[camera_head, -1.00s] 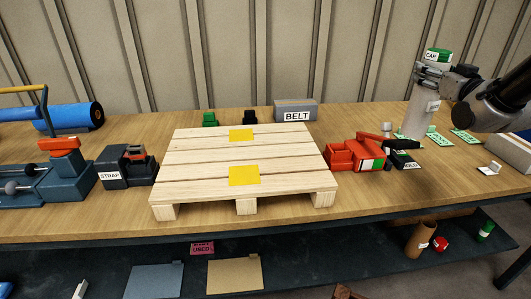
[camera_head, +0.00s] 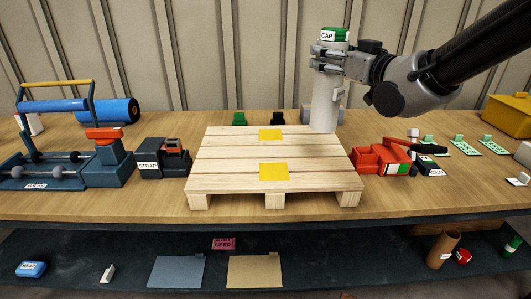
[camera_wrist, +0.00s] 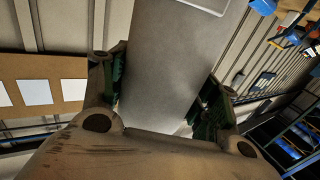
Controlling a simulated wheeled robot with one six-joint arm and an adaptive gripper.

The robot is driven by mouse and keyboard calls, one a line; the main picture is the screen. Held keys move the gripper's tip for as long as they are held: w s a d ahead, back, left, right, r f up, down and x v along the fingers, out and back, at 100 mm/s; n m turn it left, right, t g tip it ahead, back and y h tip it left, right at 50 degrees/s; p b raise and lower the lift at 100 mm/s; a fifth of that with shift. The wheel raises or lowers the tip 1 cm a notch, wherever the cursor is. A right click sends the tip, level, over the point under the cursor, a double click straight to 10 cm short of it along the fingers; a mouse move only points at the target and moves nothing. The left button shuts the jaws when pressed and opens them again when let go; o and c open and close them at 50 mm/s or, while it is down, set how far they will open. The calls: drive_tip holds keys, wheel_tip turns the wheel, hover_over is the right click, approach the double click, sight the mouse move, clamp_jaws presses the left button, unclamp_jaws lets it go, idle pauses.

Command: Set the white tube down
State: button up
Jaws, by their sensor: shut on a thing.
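The white tube (camera_head: 325,105) is upright, with a green cap (camera_head: 334,34) marked CAP on top. My gripper (camera_head: 327,57) is shut around its upper part, just below the cap. The tube's lower end shows at the back right corner of the wooden pallet (camera_head: 225,167); I cannot tell whether it touches the boards or hangs above them. In the wrist view the tube (camera_wrist: 170,65) runs between my two fingers, its ends cut off or hidden. Two yellow squares, one at the back (camera_head: 271,134) and one at the front (camera_head: 274,172), lie on the pallet.
A red tool (camera_head: 370,160) stands right of the pallet and a strap unit (camera_head: 163,158) left. Green (camera_head: 240,119) and black (camera_head: 276,118) blocks stand behind it. The tube partly hides a grey box (camera_head: 306,115). The pallet top looks clear apart from the yellow squares.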

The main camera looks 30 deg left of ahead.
sight(332, 104)
wheel_tip(332, 104, down, 6)
drive_tip(key=shift+a, duration=0.15)
drive_tip(key=shift+f, duration=2.45)
drive_tip(key=o, duration=1.6)
